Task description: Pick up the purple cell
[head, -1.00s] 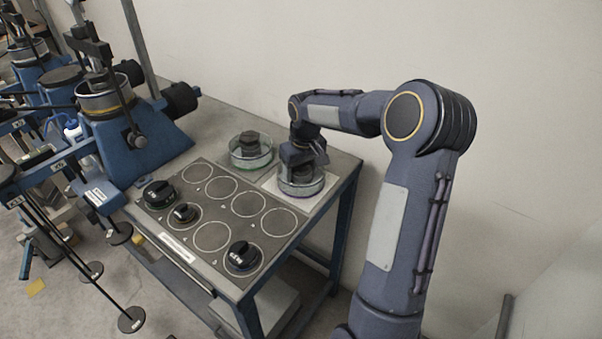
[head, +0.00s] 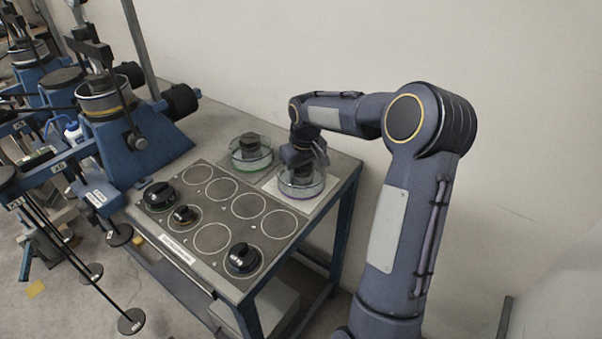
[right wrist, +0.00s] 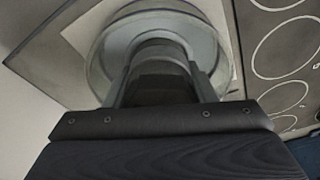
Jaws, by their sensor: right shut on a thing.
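The purple cell (head: 302,188) is a round clear dish with a purple lower rim and a dark block standing in its middle. It is over the white square (head: 318,206) at the right end of the bench. I cannot tell whether it touches the square. My right gripper (head: 300,168) comes down onto it from above and is shut on its dark middle block. In the right wrist view the cell's clear rim (right wrist: 100,68) shows around the fingers, and the gripped block is mostly hidden. My left gripper is not in view.
A similar green-rimmed cell (head: 250,158) stands close by on the left. A grey plate (head: 238,182) with ringed spots holds several black knob-like pieces, including one at its front (head: 242,260). Blue lever frames (head: 140,140) crowd the left. A wall stands behind the bench.

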